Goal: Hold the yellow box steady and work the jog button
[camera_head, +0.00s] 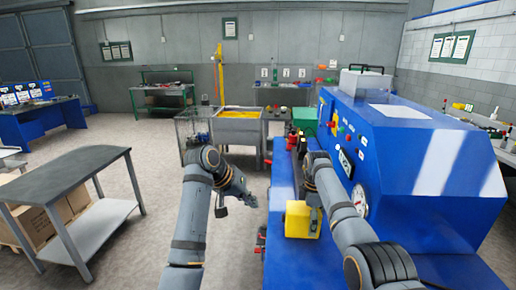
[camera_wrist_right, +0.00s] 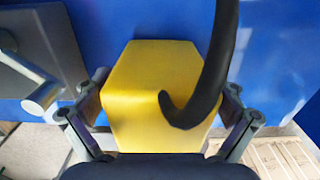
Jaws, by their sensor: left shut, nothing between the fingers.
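The yellow box (camera_head: 301,220) stands on the blue ledge at the near side of the blue machine. My right gripper (camera_head: 311,193) is at the box from above. In the right wrist view the yellow box (camera_wrist_right: 155,85) lies between the two fingers (camera_wrist_right: 162,100), which sit close against its opposite sides. A black curved cable or hook (camera_wrist_right: 205,85) crosses over the box and hides part of it. My left gripper (camera_head: 248,199) is shut and empty, left of the box and apart from it. I cannot tell which control is the jog button.
The blue machine (camera_head: 425,165) fills the right side, with small coloured controls (camera_head: 335,122) and a round gauge (camera_head: 360,200) on its face. A yellow-topped bin (camera_head: 238,128) stands behind my left arm. A grey table (camera_head: 70,172) is at left. The floor between is clear.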

